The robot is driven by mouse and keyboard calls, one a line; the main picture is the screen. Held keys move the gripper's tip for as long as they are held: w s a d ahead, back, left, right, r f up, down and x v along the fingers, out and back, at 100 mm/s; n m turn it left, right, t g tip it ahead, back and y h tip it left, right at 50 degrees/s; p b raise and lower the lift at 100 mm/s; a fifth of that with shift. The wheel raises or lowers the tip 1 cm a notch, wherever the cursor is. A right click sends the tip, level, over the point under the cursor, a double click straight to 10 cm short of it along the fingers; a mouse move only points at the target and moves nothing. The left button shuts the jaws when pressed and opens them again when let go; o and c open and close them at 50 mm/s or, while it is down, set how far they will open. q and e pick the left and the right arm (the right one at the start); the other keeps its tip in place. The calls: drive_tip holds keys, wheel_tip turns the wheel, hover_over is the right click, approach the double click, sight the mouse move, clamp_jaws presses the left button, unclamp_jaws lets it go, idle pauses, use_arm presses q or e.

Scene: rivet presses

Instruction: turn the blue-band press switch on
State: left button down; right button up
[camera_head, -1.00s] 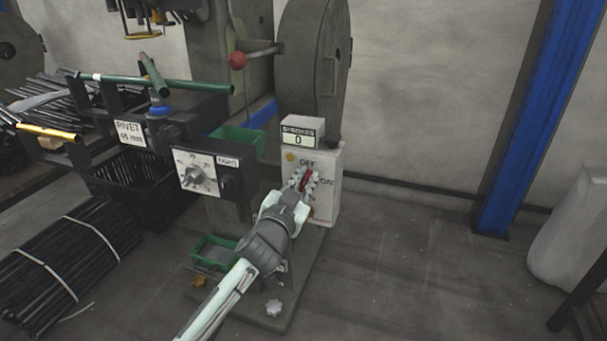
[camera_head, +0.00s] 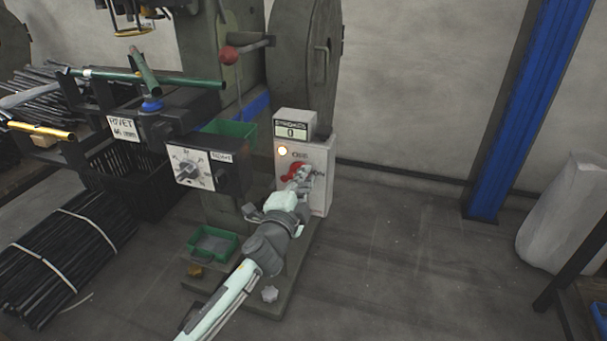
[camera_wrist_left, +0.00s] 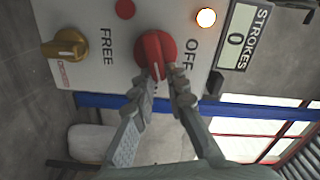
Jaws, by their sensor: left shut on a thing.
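The press switch is a red rotary knob (camera_head: 293,172) on a pale control box (camera_head: 320,165), beside the press with a blue band (camera_head: 257,108). My left gripper (camera_head: 311,174) is at the knob, its fingers partly covering it. In the left wrist view, the red knob (camera_wrist_left: 152,46) has its handle pointing down between the fingertips (camera_wrist_left: 160,90), which are closed on it. The OFF label (camera_wrist_left: 188,54) shows beside the knob; the ON label is hidden. The lamp (camera_head: 282,151) glows, also in the left wrist view (camera_wrist_left: 206,17). My right gripper is not in view.
The stroke counter (camera_head: 291,129) above the box reads 0. A brass knob (camera_wrist_left: 65,47) marked FREE is near the red one. A dial box (camera_head: 192,168) juts out at left, above a green tray (camera_head: 213,243).

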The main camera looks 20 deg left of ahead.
use_arm(q)
drive_tip(key=shift+f+m, duration=0.2)
drive_tip(key=shift+m, duration=0.7)
drive_tip(key=shift+f+m, duration=0.2)
drive_tip(key=shift+m, duration=0.7)
drive_tip(key=c, duration=1.5)
unclamp_jaws()
drive_tip(key=shift+c, duration=0.2)
drive_tip(key=s, duration=1.2)
drive_tip(key=shift+a, duration=0.15)
